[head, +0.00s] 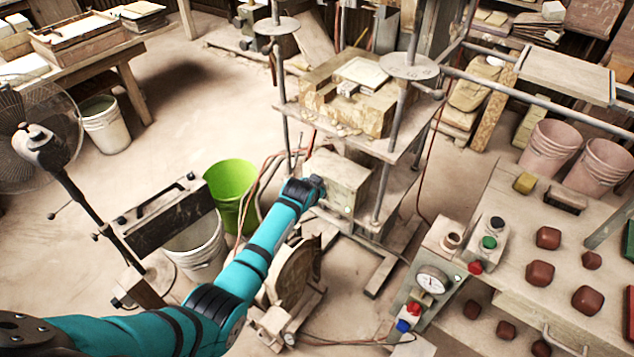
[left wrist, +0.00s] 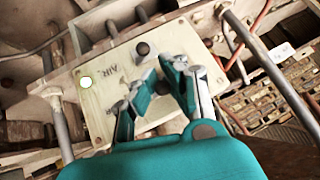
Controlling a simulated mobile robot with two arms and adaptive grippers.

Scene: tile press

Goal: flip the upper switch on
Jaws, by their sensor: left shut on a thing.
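A pale box (head: 345,178) with a control panel stands low on the press frame. In the left wrist view its panel (left wrist: 105,115) has "AIR" lettering, a round white light (left wrist: 86,83) and a dark knob-like switch (left wrist: 142,48), which shows clear of my fingers. My left gripper (head: 316,186) is at the box's upper left; it also shows in the left wrist view (left wrist: 160,76). Its teal fingers are close together at the panel, shut on what seems to be a switch. The fingers mostly hide it, and I cannot tell whether it is the upper one or how it is set. My right gripper is not in view.
The press (head: 340,95) rises above the box, with rods and hoses beside it. A green bucket (head: 233,188) stands left of my arm. Open floor lies at left.

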